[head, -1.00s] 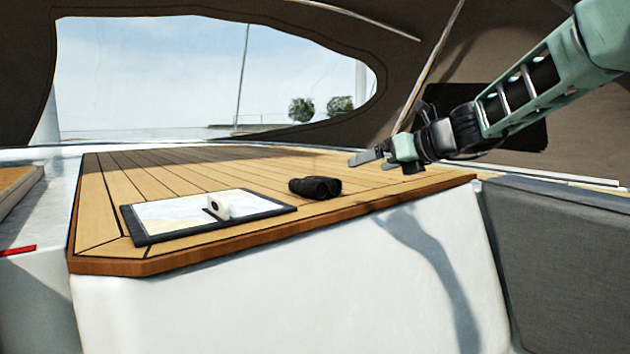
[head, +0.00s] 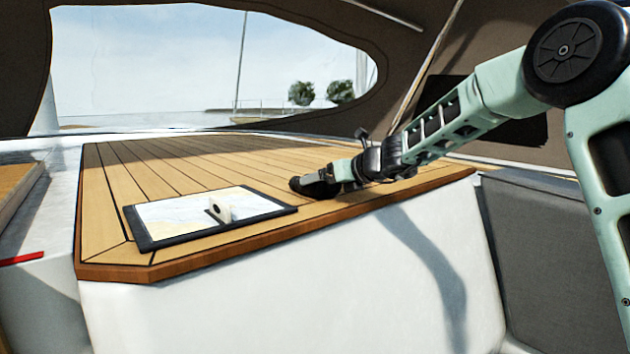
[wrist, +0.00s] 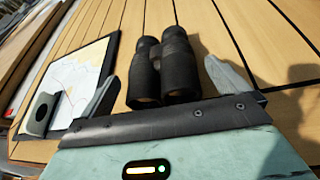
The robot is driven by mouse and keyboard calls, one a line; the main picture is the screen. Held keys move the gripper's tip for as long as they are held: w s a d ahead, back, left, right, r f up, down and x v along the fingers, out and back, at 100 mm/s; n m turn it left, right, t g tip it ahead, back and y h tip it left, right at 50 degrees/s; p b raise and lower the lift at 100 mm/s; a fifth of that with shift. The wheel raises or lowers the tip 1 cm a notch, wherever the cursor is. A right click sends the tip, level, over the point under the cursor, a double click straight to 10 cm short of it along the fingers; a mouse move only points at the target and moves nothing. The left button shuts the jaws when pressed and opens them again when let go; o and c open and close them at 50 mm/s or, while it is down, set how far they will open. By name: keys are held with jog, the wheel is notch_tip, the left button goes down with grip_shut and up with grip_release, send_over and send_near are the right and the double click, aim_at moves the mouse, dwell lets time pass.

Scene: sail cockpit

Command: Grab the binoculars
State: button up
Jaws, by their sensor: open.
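The black binoculars (head: 312,185) lie on the wooden deck top, mostly hidden behind my gripper in the head view. In the wrist view the binoculars (wrist: 162,68) lie lengthwise, pointing away from me. My gripper (wrist: 160,92) is open, with one grey finger to the left of the binoculars and one to the right. The near ends of both barrels lie between the fingers, with a gap visible on each side. In the head view my gripper (head: 335,178) is low over the deck at the binoculars.
A chart on a dark-edged board (head: 180,222) lies left of the binoculars, with a small pale object (head: 219,211) standing on it. The board also shows in the wrist view (wrist: 85,75). The planked deck (head: 170,165) behind is clear.

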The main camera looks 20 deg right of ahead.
jog(key=shift+x, duration=0.9)
jog(key=c, duration=1)
jog(key=shift+r, duration=0.15)
jog(key=shift+c, duration=1.2)
